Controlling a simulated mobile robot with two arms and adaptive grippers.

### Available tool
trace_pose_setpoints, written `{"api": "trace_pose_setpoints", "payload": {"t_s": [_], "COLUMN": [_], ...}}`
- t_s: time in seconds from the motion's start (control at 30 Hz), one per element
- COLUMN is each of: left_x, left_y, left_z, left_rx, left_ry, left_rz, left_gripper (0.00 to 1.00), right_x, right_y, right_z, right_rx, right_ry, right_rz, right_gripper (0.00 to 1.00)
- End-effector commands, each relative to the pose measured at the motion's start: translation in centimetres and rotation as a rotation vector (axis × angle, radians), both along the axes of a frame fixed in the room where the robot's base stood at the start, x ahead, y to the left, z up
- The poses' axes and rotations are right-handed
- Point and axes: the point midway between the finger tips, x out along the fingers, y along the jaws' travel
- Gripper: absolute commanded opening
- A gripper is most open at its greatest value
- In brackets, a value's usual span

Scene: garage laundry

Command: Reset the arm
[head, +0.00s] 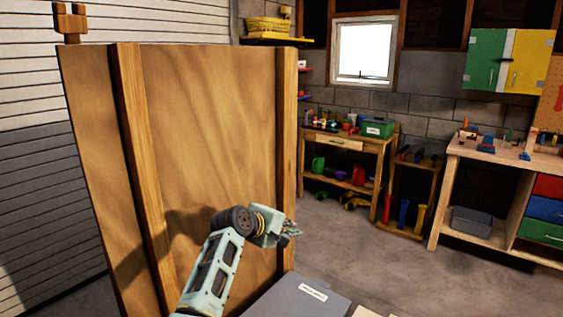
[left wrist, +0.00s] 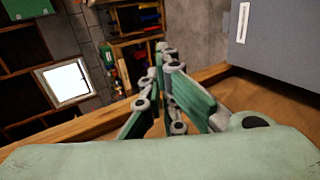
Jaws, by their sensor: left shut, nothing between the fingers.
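My left gripper (head: 291,233) is in the lower middle of the head view, at the end of my pale green arm. It is in front of the right edge of a tall wooden panel (head: 205,130) and casts a shadow on it. In the left wrist view the green fingers of my left gripper (left wrist: 165,52) are closed together with nothing held. My right gripper is not in either view.
A grey box (head: 295,300) with a white label lies below the gripper; a grey surface with a white label also shows in the left wrist view (left wrist: 280,45). Floor between is clear.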

Motion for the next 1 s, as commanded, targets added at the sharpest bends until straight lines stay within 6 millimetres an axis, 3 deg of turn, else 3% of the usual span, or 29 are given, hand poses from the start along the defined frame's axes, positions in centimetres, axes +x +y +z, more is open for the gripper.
{"api": "trace_pose_setpoints", "payload": {"t_s": [0.37,0.57,0.67,0.77,0.9,1.0], "left_x": [-3.1,-6.5,-9.4,-13.6,-20.8,-26.3], "left_y": [3.2,5.8,7.6,9.9,13.1,15.2], "left_z": [-6.4,-11.2,-14.3,-18.0,-22.4,-24.6], "left_rx": [0.128,0.241,0.322,0.43,0.594,0.707], "left_ry": [-0.001,0.003,0.007,0.017,0.034,0.051], "left_rz": [-0.034,-0.071,-0.102,-0.149,-0.24,-0.314], "left_gripper": [0.0,0.0,0.0,0.0,0.0,0.0], "right_x": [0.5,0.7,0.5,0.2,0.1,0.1], "right_y": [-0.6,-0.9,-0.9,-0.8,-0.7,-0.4], "right_z": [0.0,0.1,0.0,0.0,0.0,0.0], "right_rx": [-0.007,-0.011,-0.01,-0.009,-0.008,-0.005], "right_ry": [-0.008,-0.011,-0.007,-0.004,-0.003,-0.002], "right_rz": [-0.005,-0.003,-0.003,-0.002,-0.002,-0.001], "right_gripper": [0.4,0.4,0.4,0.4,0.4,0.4]}}
